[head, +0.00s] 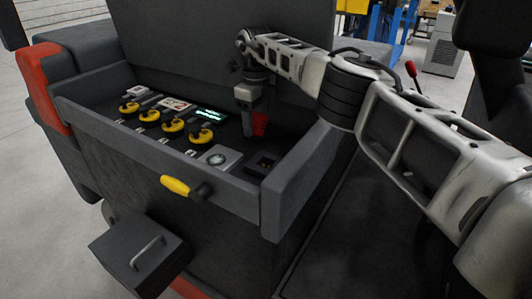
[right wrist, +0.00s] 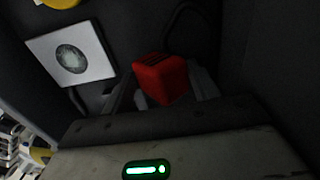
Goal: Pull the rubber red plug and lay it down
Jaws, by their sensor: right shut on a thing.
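The red plug (head: 260,123) is held at the right end of the machine's control tray, apart from the black socket box (head: 262,164) in front of it. My right gripper (head: 248,120) points down and is shut on the plug. In the right wrist view the red plug (right wrist: 160,79) sits between the fingers of my right gripper (right wrist: 163,90), with slots on its top. The plug's underside is hidden. My left gripper is not in view.
The tray's grey wall (head: 160,150) surrounds several yellow-and-black knobs (head: 172,125), a lit green display (head: 211,114) and a square plate with a round dial (head: 218,158). A yellow-and-black handle (head: 186,188) sticks out in front. A dark panel rises behind.

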